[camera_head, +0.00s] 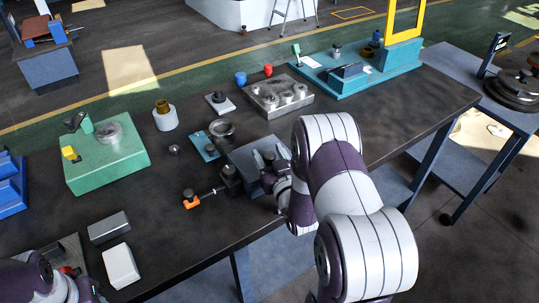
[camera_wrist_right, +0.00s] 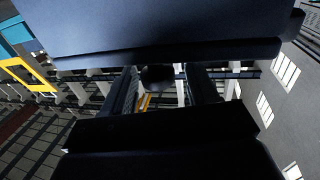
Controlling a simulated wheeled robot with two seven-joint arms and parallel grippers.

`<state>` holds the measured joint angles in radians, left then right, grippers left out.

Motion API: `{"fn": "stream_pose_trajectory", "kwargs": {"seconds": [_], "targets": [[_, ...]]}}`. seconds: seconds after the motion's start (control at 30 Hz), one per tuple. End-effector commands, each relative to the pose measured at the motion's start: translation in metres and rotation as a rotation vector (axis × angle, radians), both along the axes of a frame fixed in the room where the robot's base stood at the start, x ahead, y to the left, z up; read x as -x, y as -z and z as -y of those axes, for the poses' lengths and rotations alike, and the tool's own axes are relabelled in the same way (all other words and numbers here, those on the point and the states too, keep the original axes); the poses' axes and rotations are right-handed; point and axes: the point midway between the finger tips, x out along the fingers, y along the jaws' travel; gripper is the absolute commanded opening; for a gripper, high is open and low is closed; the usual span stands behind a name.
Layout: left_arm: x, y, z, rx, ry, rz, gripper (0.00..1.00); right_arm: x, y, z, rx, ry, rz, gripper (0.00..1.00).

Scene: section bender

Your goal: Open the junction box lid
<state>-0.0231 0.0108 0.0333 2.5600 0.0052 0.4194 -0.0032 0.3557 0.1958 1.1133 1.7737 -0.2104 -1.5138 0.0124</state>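The junction box (camera_head: 245,152) is a grey-blue box near the front edge of the dark workbench, partly hidden by my right gripper. My right gripper (camera_head: 268,162) is at its right side. In the right wrist view, a broad blue-grey panel (camera_wrist_right: 160,28), seemingly the box or its lid, fills the top. A dark rounded knob (camera_wrist_right: 157,77) shows below it. The two fingers of my right gripper (camera_wrist_right: 163,92) stand apart on either side of the knob, with visible gaps. Part of my left arm shows at the bottom left in the head view; its fingers cannot be made out clearly.
An orange-handled tool (camera_head: 192,199) and a dark block (camera_head: 231,180) lie left of the box. A blue plate (camera_head: 204,146) and a metal ring (camera_head: 222,127) are behind it. A green fixture (camera_head: 105,160) stands farther left.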

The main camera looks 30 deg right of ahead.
Motion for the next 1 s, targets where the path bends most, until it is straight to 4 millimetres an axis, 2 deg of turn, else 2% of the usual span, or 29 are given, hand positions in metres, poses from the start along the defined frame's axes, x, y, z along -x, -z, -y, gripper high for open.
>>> {"fn": "stream_pose_trajectory", "kwargs": {"seconds": [0.03,0.1,0.17,0.33,0.47,0.8,1.0], "targets": [[0.0,0.0,0.0,0.0,0.0,0.0,0.43,0.0,0.0,0.0,0.0,0.0,0.0,0.41],[0.0,0.0,0.0,0.0,0.0,0.0,0.43,0.0,0.0,0.0,0.0,0.0,0.0,0.18],[0.0,0.0,0.0,0.0,0.0,0.0,0.43,0.0,0.0,0.0,0.0,0.0,-0.001,0.0],[0.0,-0.002,0.0,0.0,0.0,0.0,0.43,0.0,-0.001,0.0,0.0,0.0,-0.005,0.0],[0.0,-0.012,0.0,0.0,0.0,0.0,0.43,-0.001,-0.007,0.0,0.002,0.0,-0.034,0.0],[0.0,-0.066,0.0,0.0,0.0,0.0,0.43,-0.012,-0.034,-0.002,0.019,-0.002,-0.243,0.0],[0.0,-0.091,0.0,0.0,0.0,0.0,0.43,-0.023,-0.043,-0.003,0.03,-0.002,-0.388,0.0]]}}
